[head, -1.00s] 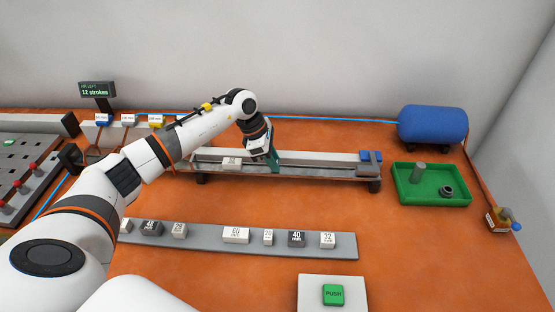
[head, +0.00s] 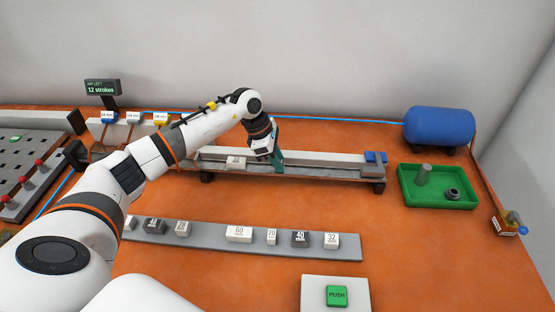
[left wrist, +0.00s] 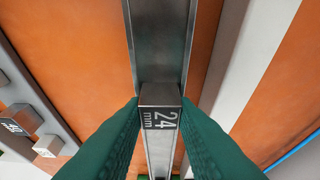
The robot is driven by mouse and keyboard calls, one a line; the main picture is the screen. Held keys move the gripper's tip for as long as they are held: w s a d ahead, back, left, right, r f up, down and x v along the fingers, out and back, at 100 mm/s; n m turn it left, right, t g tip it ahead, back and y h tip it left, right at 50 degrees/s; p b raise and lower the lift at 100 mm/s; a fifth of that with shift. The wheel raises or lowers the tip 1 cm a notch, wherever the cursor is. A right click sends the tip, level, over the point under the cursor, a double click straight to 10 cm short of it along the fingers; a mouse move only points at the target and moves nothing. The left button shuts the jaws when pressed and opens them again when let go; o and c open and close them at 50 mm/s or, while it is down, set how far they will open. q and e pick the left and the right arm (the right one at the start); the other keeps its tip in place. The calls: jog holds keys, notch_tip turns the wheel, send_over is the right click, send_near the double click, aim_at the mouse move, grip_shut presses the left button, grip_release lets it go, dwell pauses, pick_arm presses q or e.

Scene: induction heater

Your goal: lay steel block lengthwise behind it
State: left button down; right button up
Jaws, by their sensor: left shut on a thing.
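My left gripper (head: 277,162) has green fingers and is over the long grey rail (head: 325,170). In the left wrist view its fingers (left wrist: 160,125) are shut on a steel block (left wrist: 160,117) marked "24 mm". The block is in line with the rail channel (left wrist: 158,45); I cannot tell whether it rests on it. In the head view the fingers hide the block. A pale block (head: 236,162) sits on the rail just left of the gripper. My right gripper is not in view.
A grey strip in front holds several marked blocks, such as a 60 block (head: 239,234). A green PUSH button (head: 337,296) is at the front.

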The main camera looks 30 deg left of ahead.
pick_arm(q)
jog(key=c, duration=1.1)
grip_release()
jog(key=b+v, duration=0.1)
jog(key=v, duration=1.1)
jog(key=shift+b, duration=0.3)
jog(key=shift+d, duration=0.1)
